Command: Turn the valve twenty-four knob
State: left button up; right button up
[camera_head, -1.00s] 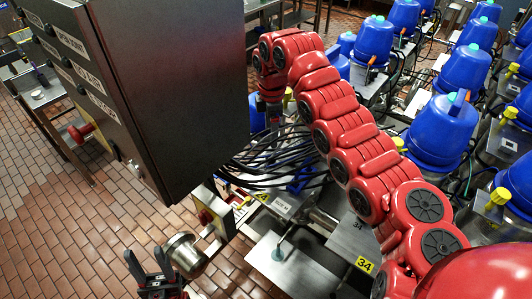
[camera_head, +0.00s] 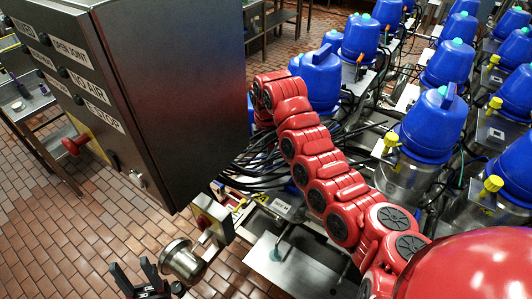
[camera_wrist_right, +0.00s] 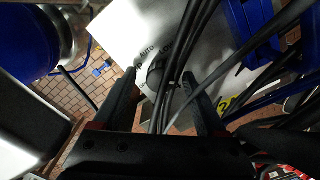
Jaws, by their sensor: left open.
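In the right wrist view a dark round knob (camera_wrist_right: 155,74) sits on a pale metal panel (camera_wrist_right: 125,38) with partly hidden lettering. A yellow label (camera_wrist_right: 228,104) beside it shows a "2"; the rest is hidden. My right gripper (camera_wrist_right: 160,82) is open, its two fingers apart on either side of the knob, with gaps visible. Black cables (camera_wrist_right: 182,60) run across the view and cover part of the knob. In the head view my red right arm reaches behind the cabinet and its gripper is hidden. My left gripper (camera_head: 148,280) is open and empty at the bottom left.
A large dark control cabinet (camera_head: 180,90) with labels and a red button fills the upper left. Rows of blue-topped valves (camera_head: 430,125) stand at the right. A bundle of black cables (camera_head: 262,172) lies below the cabinet. Brick floor (camera_head: 60,230) is clear at the lower left.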

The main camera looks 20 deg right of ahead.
jog(key=shift+s, duration=0.1)
grip_shut()
jog(key=shift+m, duration=0.4)
jog(key=m+b, duration=0.1)
jog(key=m, duration=0.1)
jog(key=shift+f+m+b, duration=0.1)
jog(key=shift+m+b, duration=0.2)
jog(key=shift+b, duration=0.1)
jog(key=m+b, duration=0.1)
jog(key=m, duration=0.2)
jog(key=shift+m, duration=0.3)
jog(key=shift+a+m+b, duration=0.1)
jog(key=shift+m+b, duration=0.3)
jog(key=shift+m, duration=1)
